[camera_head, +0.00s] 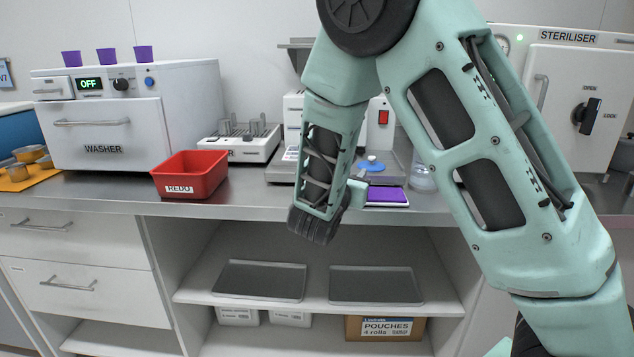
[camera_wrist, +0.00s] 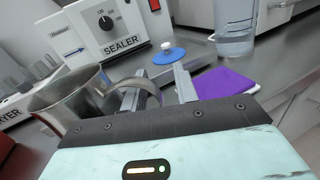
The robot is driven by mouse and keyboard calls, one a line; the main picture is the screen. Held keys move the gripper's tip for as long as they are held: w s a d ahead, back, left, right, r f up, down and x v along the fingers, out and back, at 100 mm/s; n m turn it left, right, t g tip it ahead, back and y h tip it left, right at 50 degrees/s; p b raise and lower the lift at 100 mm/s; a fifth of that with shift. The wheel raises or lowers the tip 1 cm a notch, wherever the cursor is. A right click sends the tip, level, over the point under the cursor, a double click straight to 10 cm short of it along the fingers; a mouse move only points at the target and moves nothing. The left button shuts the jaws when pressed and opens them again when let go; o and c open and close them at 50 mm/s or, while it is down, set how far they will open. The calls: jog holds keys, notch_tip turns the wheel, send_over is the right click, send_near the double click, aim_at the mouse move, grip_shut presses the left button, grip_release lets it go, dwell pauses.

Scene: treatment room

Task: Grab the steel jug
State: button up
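The steel jug (camera_wrist: 68,104) stands at the left in the wrist view, with its open rim up and its curved handle pointing toward my gripper (camera_wrist: 160,72). My gripper is open, its two grey fingers apart. The handle's outer curve shows between the fingers, and the left finger overlaps the handle loop in the picture. I cannot tell whether either finger touches the handle. The lower part of the jug is hidden by my gripper's body. In the head view my arm covers the place where the jug and the fingertips are.
A sealer (camera_wrist: 105,25), a blue round-topped item (camera_wrist: 168,56), a purple pad (camera_wrist: 226,84) and a clear container (camera_wrist: 234,28) stand close by. A red REDO bin (camera_head: 190,175) is left on the counter, before the washer (camera_head: 120,120). The steriliser (camera_head: 575,95) is at right.

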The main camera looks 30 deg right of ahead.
grip_shut()
jog(key=shift+r, duration=0.15)
